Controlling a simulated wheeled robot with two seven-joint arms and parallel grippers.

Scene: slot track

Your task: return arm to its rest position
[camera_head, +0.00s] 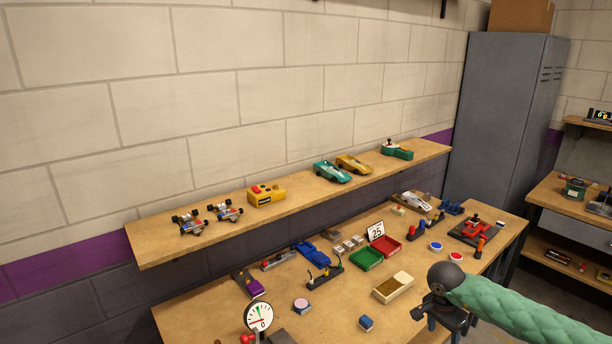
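My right arm, in a green padded sleeve, comes in from the lower right. Its dark gripper (432,314) hangs over the front right part of the wooden workbench (335,322). I cannot tell whether its fingers are open or shut, and no held object shows. My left arm and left gripper are out of view.
Green (366,260) and red (387,246) trays, a dial gauge (259,317) and small parts occupy the bench. Cars stand on the shelf (300,202). A grey locker (505,120) stands behind, right.

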